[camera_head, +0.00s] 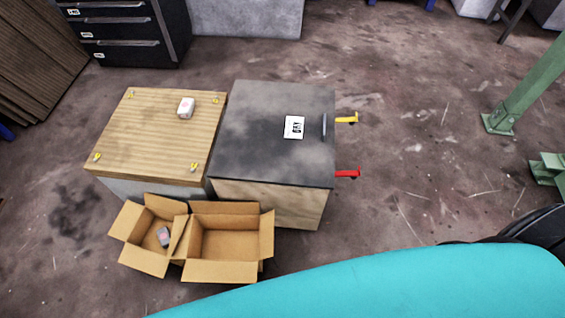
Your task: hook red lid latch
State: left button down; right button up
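A red latch (347,174) sticks out from the right side of the dark grey lid (255,155), at its near corner. A similar yellow latch (346,118) sticks out farther back on the same side. The lid lies flat and looks closed on a wooden box (290,206). It carries a white label (294,127) with dark lettering and a grey bar handle (323,125) near its right edge. Whether the red latch is engaged is too small to tell. Neither of my grippers shows in the head view.
Two open cardboard boxes (265,235) stand in front; the left one holds a small grey item (164,236). A green post (500,122) stands right. Floor right of the latches is clear.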

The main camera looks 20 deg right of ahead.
aim_at(354, 174)
jog(key=k+l, duration=0.15)
jog(key=l, duration=0.2)
jog(key=k+l+u, duration=0.1)
jog(key=l, duration=0.3)
jog(key=k+l, duration=0.15)
jog(key=l, duration=0.2)
jog(key=k+l, duration=0.15)
jog(key=l, duration=0.25)
jog(key=k+l+u, duration=0.1)
jog(key=l, duration=0.25)
jog(key=k, duration=0.05)
